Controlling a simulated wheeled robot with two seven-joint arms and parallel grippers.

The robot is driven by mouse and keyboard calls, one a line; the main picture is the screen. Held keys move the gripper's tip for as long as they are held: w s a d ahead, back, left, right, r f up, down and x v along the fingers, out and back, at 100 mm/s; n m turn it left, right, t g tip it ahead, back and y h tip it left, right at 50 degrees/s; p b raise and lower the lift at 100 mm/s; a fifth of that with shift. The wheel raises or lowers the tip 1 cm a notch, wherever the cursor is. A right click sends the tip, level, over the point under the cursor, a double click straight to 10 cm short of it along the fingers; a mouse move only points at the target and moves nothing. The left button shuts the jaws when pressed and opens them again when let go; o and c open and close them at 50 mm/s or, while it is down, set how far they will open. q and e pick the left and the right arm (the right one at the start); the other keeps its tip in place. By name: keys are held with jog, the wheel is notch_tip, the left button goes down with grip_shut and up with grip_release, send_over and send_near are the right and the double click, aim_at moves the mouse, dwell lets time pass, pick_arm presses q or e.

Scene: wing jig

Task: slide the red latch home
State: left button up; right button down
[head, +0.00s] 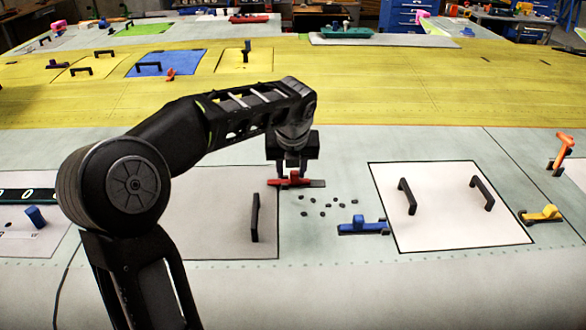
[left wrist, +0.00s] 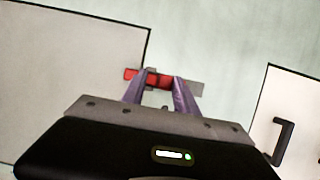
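The red latch (head: 274,183) lies on the pale green panel, at the right edge of a light cover plate. Its grey base (head: 318,184) shows bare at the right end. My left gripper (head: 291,174) is right over the latch, pointing down. In the left wrist view, its two fingers (left wrist: 163,83) stand apart, with part of the red latch (left wrist: 131,74) showing between them. They look open, one to each side of the latch's middle. Whether either finger touches it is hidden. My right gripper is not in view.
A dark handle (head: 255,218) stands on the light plate. A blue latch (head: 358,224) sits beside a white plate (head: 450,234) with two handles. A yellow latch (head: 545,214) is farther right.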

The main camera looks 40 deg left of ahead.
pick_arm(q)
jog(key=shift+o, duration=0.5)
jog(key=shift+w+d, duration=0.1)
jog(key=shift+r, duration=0.2)
jog(key=v, duration=0.7)
jog(key=shift+r+b, duration=0.15)
jog(key=shift+b, duration=0.3)
